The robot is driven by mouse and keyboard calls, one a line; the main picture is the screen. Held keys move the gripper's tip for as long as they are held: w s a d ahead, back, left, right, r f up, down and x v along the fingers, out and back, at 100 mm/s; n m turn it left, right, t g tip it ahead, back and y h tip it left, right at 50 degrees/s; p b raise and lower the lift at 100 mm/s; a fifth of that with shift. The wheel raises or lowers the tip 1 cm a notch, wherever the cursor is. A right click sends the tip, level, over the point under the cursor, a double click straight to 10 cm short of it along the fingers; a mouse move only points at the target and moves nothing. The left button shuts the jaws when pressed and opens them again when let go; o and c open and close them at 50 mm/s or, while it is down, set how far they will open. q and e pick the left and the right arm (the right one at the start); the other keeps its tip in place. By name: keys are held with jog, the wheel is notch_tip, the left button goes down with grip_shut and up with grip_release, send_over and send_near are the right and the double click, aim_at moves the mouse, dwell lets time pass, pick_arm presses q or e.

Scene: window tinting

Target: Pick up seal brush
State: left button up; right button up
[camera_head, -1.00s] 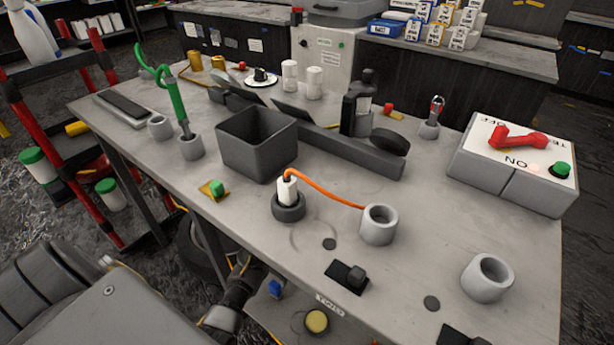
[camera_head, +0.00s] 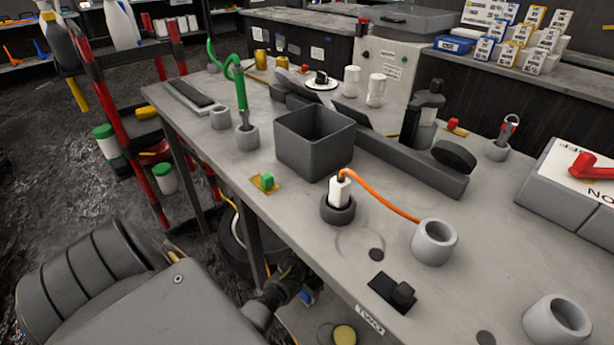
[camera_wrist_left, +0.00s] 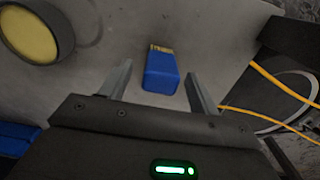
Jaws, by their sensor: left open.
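The likely seal brush (camera_wrist_left: 162,72) is a small blue block with short yellow bristles at its far end. It lies on a grey surface in the middle of the left wrist view. A bit of blue (camera_head: 307,297) below the table edge in the head view seems to be the same thing. My left gripper (camera_wrist_left: 157,75) is open, its fingers on either side of the blue block, with gaps visible on both sides. In the head view it is dark and partly hidden by the table. My right gripper is not in view.
A low shelf under the table (camera_head: 480,215) bears a round tub with yellow contents (camera_wrist_left: 28,35). Yellow cables (camera_wrist_left: 280,88) and a dark round thing are at the right of the left wrist view. A table leg (camera_head: 252,240) stands close to my left arm.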

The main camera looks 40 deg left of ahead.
pick_arm(q)
jog(key=shift+f+b, duration=0.3)
jog(key=shift+f, duration=1)
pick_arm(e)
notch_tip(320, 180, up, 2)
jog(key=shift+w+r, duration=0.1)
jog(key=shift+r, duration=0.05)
pick_arm(q)
jog(key=shift+c, duration=0.4)
jog(key=c, duration=1.1)
jog(key=shift+o, duration=0.2)
